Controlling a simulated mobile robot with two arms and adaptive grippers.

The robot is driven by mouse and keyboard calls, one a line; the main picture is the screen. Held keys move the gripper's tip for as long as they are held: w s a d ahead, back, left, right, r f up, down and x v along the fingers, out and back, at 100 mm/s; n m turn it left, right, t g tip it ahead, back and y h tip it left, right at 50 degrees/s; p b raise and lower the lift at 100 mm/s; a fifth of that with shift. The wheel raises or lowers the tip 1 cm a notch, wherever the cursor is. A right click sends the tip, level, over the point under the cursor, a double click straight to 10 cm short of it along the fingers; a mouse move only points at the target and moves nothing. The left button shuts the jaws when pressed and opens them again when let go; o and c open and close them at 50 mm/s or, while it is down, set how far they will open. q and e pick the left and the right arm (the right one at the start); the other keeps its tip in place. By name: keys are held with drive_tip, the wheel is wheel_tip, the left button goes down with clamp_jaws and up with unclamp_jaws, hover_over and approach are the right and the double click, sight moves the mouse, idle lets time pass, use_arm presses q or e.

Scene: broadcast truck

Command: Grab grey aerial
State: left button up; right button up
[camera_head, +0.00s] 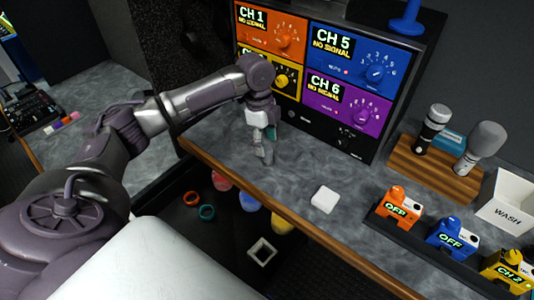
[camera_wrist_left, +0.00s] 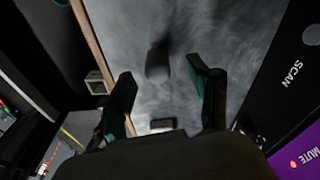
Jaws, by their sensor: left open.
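My left gripper (camera_head: 264,150) reaches down to the grey counter in front of the channel monitors. In the left wrist view its two dark fingers (camera_wrist_left: 165,100) are spread apart with nothing clamped between them. A dark grey, rounded piece (camera_wrist_left: 157,62) shows on the counter just beyond the fingertips; it may be the grey aerial, but its shape is unclear. A smaller dark piece (camera_wrist_left: 163,124) shows between the fingers, close to the palm. In the head view the gripper hides this spot. My right gripper is not in view.
The monitor bank (camera_head: 312,70) stands close behind the gripper. A white block (camera_head: 325,199) lies to the right on the counter. A wooden microphone stand (camera_head: 436,168), a WASH box (camera_head: 508,203) and coloured units stand farther right. A square frame (camera_head: 262,251) and rings lie on the lower shelf.

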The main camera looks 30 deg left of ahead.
sight(267, 149)
use_arm(q)
drive_tip(key=shift+s+d+f, duration=0.15)
drive_tip(key=shift+d+f, duration=0.1)
drive_tip(key=shift+f, duration=0.35)
drive_tip(key=f, duration=0.2)
drive_tip(key=f+p, duration=0.1)
drive_tip(key=shift+d+f, duration=0.25)
drive_tip(key=shift+f, duration=0.25)
drive_tip(key=shift+d, duration=0.1)
drive_tip(key=c, duration=0.9)
drive_tip(key=shift+c, duration=0.6)
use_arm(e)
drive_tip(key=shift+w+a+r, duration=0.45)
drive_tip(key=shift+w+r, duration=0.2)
use_arm(q)
drive_tip(key=shift+r, duration=0.1)
